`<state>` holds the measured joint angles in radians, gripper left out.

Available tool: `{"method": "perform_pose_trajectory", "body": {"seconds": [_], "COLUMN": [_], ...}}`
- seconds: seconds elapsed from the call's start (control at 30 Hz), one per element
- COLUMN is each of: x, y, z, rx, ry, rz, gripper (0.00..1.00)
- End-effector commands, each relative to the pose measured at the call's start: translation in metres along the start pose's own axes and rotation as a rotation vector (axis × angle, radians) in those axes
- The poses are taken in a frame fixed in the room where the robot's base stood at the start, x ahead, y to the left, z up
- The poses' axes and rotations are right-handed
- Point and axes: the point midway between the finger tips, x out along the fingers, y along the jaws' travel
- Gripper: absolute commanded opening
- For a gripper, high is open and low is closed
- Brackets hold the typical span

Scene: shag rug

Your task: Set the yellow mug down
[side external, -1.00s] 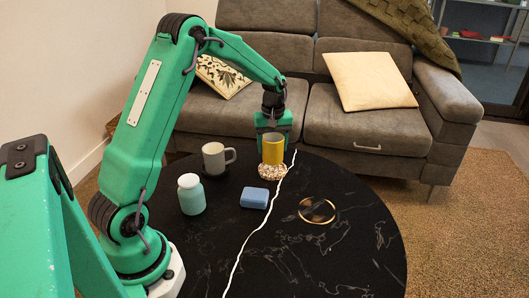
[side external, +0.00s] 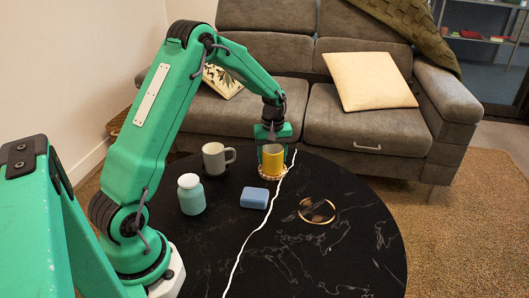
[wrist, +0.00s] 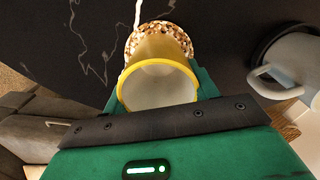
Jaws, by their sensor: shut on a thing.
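The yellow mug (side external: 273,163) is upright between the fingers of my green gripper (side external: 272,150), which is shut on it. A round speckled coaster (side external: 262,176) lies on the black table directly below the mug. The mug's base is at or just above the coaster; I cannot tell whether they touch. In the wrist view, the mug (wrist: 158,70) shows its yellow rim and pale inside, with the coaster (wrist: 160,28) partly hidden behind it. My gripper's fingers (wrist: 160,88) are on both sides of the mug.
On the round black table (side external: 320,255), a grey-white mug (side external: 214,158) stands on a dark coaster left of my gripper. A mint jar (side external: 191,195), a blue block (side external: 254,198) and a gold ring-shaped item (side external: 317,211) are nearer the camera. A grey sofa (side external: 365,125) is behind.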

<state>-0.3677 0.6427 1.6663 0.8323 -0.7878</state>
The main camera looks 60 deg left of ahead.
Motion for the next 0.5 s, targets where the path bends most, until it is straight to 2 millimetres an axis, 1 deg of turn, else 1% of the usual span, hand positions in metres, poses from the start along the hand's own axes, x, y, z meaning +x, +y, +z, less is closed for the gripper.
{"method": "perform_pose_trajectory", "body": {"seconds": [0.07, 0.1, 0.17, 0.2, 0.5], "x": [0.0017, 0.0021, 0.002, 0.002, 0.0013], "y": [0.0, -0.0002, -0.0002, -0.0002, -0.0001], "z": [0.0, 0.0002, 0.0002, 0.0002, 0.0001], "rx": [0.0, 0.0, 0.0, 0.0, 0.0], "ry": [0.0, -0.001, -0.001, -0.001, 0.0], "rz": [0.0, -0.001, -0.001, -0.001, 0.0], "gripper": [0.28, 0.64, 0.76, 0.8, 0.8]}}
